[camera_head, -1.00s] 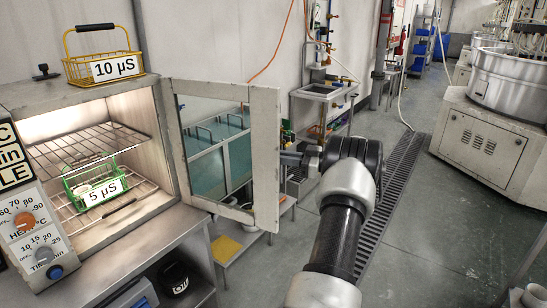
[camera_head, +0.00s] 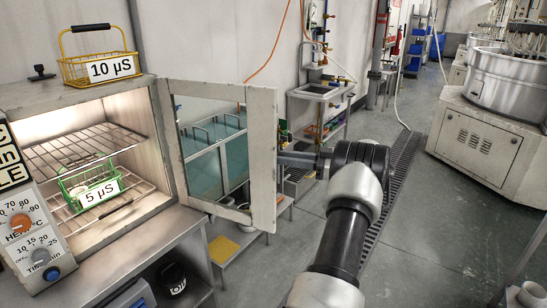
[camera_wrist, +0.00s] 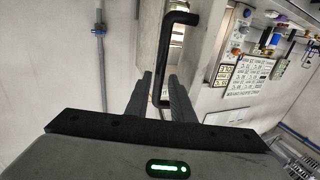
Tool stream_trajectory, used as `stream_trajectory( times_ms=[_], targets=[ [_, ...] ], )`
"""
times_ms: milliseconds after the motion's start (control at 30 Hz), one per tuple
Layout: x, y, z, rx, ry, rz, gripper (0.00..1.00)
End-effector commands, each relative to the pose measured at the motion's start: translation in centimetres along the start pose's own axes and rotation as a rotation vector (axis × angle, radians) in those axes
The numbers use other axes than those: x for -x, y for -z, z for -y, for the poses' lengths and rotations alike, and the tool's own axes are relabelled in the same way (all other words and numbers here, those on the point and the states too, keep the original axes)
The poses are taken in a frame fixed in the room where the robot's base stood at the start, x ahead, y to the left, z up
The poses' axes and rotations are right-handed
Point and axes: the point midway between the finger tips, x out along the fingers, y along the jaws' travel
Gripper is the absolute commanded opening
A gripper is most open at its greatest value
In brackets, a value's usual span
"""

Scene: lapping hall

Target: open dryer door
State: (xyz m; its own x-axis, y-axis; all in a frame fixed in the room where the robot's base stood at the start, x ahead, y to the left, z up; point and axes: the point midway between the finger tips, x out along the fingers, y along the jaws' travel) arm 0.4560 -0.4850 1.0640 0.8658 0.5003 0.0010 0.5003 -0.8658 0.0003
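The dryer (camera_head: 110,95) stands at the left with its lit inside in full view. Its door (camera_head: 262,160), a pale worn frame around a window, stands wide open, swung out to the right. My gripper (camera_head: 290,158) is at the outer side of the door's free edge in the head view. In the wrist view, a black bar handle (camera_wrist: 181,18) shows ahead, with its long part between my two fingers (camera_wrist: 161,80). The fingers are apart, and I see no clear grip on the bar. The head view hides the handle.
A green basket marked 5 µS (camera_head: 92,190) sits on the lower rack inside. A yellow basket marked 10 µS (camera_head: 95,68) stands on the dryer. A small sink (camera_head: 320,92) is behind the door. The floor (camera_head: 430,215) to the right is clear.

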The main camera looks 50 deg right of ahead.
Motion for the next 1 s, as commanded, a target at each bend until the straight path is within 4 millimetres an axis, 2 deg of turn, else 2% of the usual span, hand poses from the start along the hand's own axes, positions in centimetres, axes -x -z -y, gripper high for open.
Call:
stream_trajectory(
  times_ms=[100, 300, 500, 700, 1000],
  targets=[
    [3.3, -0.1, -0.1, 0.001, -0.003, 0.001, 0.22],
    [8.0, -0.1, -0.1, 0.002, -0.002, 0.000, 0.22],
    [11.0, 0.0, 0.0, 0.002, 0.000, -0.001, 0.22],
    [12.1, 0.0, 0.0, 0.001, 0.002, -0.001, 0.22],
    [12.1, 0.1, 0.0, 0.001, 0.002, -0.001, 0.22]
  ],
)
